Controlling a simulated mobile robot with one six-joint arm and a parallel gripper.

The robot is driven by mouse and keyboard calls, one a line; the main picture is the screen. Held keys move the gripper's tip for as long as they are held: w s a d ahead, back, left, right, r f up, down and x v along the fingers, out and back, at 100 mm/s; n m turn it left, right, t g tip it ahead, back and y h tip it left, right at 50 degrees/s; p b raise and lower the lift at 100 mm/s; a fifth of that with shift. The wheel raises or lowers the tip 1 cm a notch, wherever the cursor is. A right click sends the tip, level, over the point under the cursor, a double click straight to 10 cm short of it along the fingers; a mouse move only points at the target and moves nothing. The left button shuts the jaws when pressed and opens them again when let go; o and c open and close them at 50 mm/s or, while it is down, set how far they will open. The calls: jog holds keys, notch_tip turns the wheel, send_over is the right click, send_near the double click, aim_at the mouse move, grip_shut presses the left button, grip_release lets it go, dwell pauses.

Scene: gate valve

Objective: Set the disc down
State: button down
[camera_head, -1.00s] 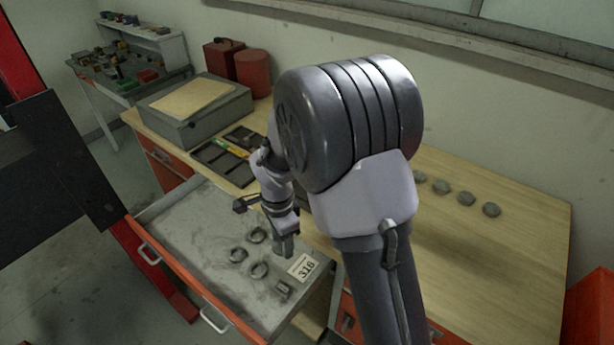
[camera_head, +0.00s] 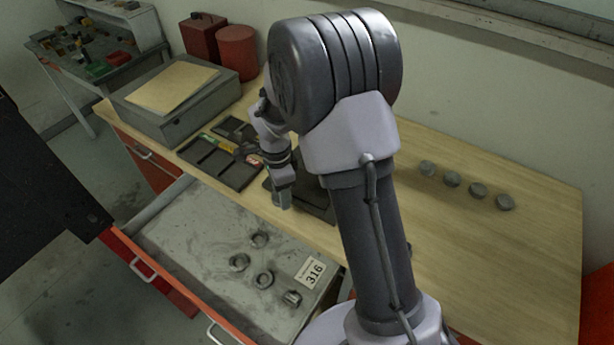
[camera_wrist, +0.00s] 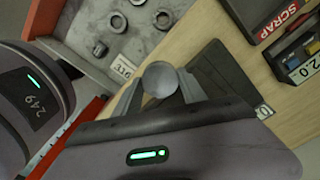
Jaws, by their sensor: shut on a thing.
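In the wrist view, my gripper (camera_wrist: 158,92) is shut on a round grey disc (camera_wrist: 160,78), held between the two fingers. In the head view, my gripper (camera_head: 282,203) points down near the front edge of the bench (camera_head: 455,250), just behind the open drawer (camera_head: 180,225). The disc cannot be made out clearly there. A dark tray (camera_wrist: 212,72) lies on the bench beside the held disc in the wrist view. The height of the disc above the bench cannot be told.
The open drawer holds several grey rings (camera_head: 239,262) and a "316" label (camera_head: 313,272). Several grey discs (camera_head: 452,179) stand in a row on the bench at right. Dark trays (camera_head: 222,165) and a grey box (camera_head: 178,105) are at left.

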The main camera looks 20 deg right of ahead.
jog(key=w+d, duration=0.1)
jog(key=d, duration=0.2)
jog(key=w+d+f, duration=0.1)
jog(key=w+d, duration=0.1)
jog(key=d, duration=0.2)
jog(key=w+d, duration=0.1)
jog(key=d, duration=0.2)
jog(key=shift+w+d+f, duration=0.15)
notch_tip(320, 180, down, 3)
jog(key=shift+f, duration=0.2)
jog(key=shift+f+b, duration=0.1)
jog(key=shift+b, duration=0.2)
jog(key=c, duration=0.7)
grip_release()
jog(key=shift+o, duration=0.2)
